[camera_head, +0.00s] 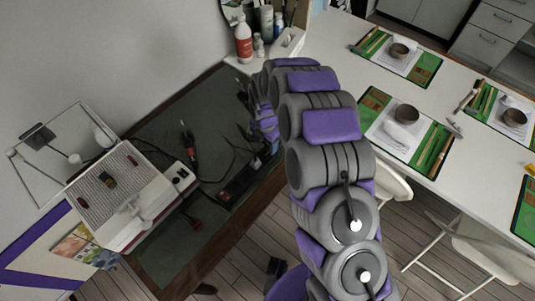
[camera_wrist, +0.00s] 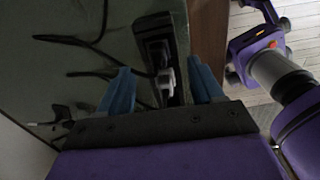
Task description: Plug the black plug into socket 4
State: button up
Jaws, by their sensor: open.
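A black power strip (camera_head: 238,180) lies on the dark green mat near the table's edge. It also shows in the wrist view (camera_wrist: 153,50), running between my fingers. My gripper (camera_wrist: 159,68) is open, its two blue fingers either side of the strip. A pale grey, roundish piece (camera_wrist: 166,80) sits at the strip between the fingers; I cannot tell if it is a plug. Black cables (camera_wrist: 85,46) lie left of the strip. I cannot make out the black plug for certain, nor socket numbers. In the head view my arm mostly hides the gripper.
A white appliance (camera_head: 132,195) stands on the mat's left side. Red and black cable ends (camera_head: 188,150) lie between it and the strip. Bottles (camera_head: 243,40) stand on a white surface behind. A white table (camera_head: 450,170) with place settings is at the right.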

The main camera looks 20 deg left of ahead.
aim_at(265, 149)
jog(key=shift+a+f, duration=0.2)
jog(key=shift+a, duration=0.6)
jog(key=f, duration=0.1)
jog(key=d+f+b, duration=0.1)
jog(key=f, duration=0.1)
jog(key=d+f, duration=0.1)
jog(key=shift+f, duration=0.3)
jog(key=shift+w+f, duration=0.1)
jog(key=shift+f, duration=0.05)
jog(key=shift+a, duration=0.6)
jog(key=shift+c, duration=1.1)
jog(key=shift+d, duration=0.45)
jog(key=c, duration=0.4)
jog(key=shift+a, duration=0.2)
jog(key=c, duration=0.5)
jog(key=shift+c, duration=0.2)
